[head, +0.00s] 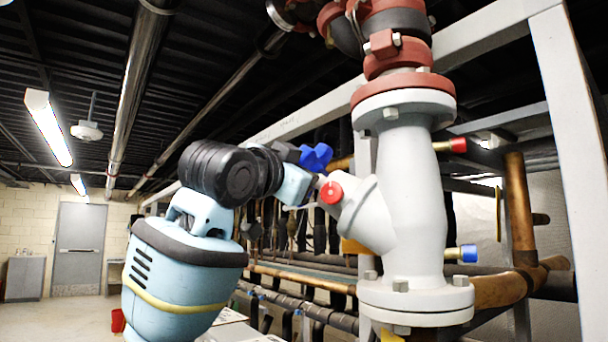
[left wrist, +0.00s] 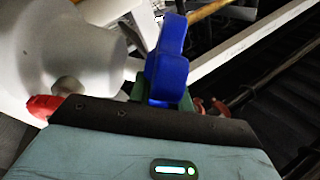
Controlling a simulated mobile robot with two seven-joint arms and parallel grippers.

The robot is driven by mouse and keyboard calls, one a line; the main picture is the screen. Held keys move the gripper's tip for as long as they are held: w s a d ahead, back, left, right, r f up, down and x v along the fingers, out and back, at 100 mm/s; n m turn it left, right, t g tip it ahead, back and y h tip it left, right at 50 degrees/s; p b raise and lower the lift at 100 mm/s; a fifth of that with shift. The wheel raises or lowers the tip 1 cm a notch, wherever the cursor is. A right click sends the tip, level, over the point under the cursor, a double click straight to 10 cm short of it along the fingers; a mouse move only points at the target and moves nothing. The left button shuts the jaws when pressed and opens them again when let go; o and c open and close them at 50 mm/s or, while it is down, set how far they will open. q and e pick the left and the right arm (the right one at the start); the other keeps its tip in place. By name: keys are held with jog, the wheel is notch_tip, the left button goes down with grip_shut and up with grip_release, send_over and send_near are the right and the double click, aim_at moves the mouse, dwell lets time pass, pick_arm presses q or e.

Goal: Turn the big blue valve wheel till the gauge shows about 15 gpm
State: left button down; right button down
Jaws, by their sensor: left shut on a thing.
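The blue valve wheel (head: 317,155) sits at the end of the slanted branch of the large grey valve body (head: 408,190). My left gripper (head: 303,165) reaches it from the left and is shut on it, partly hiding it. In the left wrist view the blue wheel (left wrist: 168,65) stands between the greenish fingertips (left wrist: 160,92), with the grey valve body (left wrist: 72,55) at left. No gauge face can be made out in either view. My right gripper is not in view.
A red cap (head: 331,192) is on the branch close below the wheel. Red (head: 458,145) and blue (head: 468,253) fittings stick out on the valve's right. A white frame post (head: 572,150) stands at right, and copper pipes (head: 520,210) run behind. Open floor lies at left.

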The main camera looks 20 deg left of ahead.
pick_arm(q)
jog(key=shift+d+r+n+g+y, duration=0.1)
jog(key=shift+n+g+y, duration=0.45)
jog(key=shift+y, duration=0.4)
jog(key=shift+d+r+n+g+y, duration=0.1)
jog(key=shift+n+g+y, duration=0.4)
jog(key=shift+y, duration=0.45)
jog(key=c, duration=1.3)
grip_release()
jog(key=s, duration=0.5)
jog(key=s+a, duration=0.1)
jog(key=s, duration=0.1)
jog(key=shift+s+r, duration=0.3)
jog(key=shift+r, duration=0.1)
